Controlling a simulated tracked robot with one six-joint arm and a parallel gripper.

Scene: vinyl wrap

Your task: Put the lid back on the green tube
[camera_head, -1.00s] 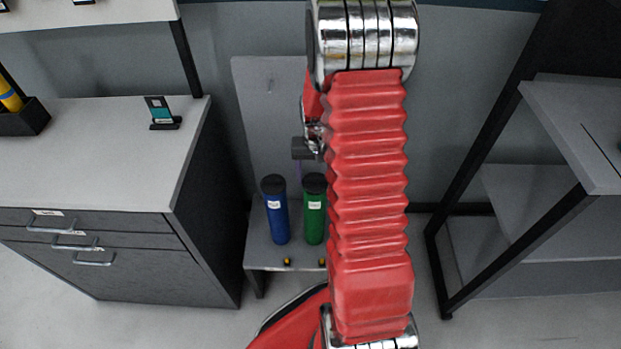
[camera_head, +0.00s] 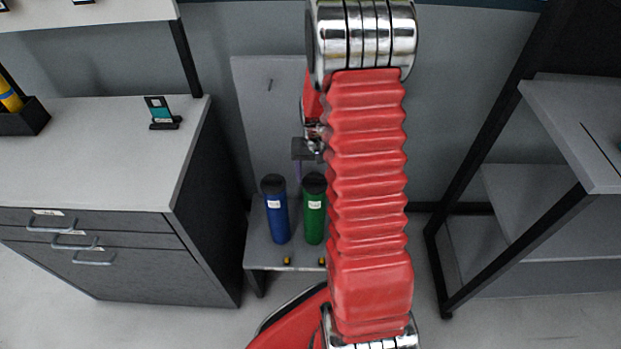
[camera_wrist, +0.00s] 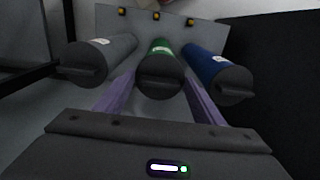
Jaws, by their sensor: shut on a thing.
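The green tube (camera_head: 314,222) stands upright on a low grey stand, partly hidden by my arm in the head view. Its dark lid (camera_head: 314,182) is at its top end. In the wrist view the lid (camera_wrist: 160,76) covers most of the green tube (camera_wrist: 160,46) and lines up with it. My gripper (camera_wrist: 160,80) is shut on the lid, with a purple finger on either side. Whether the lid is fully seated, I cannot tell. In the head view, part of my gripper (camera_head: 299,168) shows above the tubes.
A blue tube (camera_head: 277,220) with a dark lid stands close beside the green one. A grey tube (camera_wrist: 104,52) with a dark lid stands on its other side. The stand (camera_head: 265,258) carries small yellow-and-black fixtures at its front edge. A drawer cabinet (camera_head: 120,240) stands left, a shelf frame (camera_head: 560,215) right.

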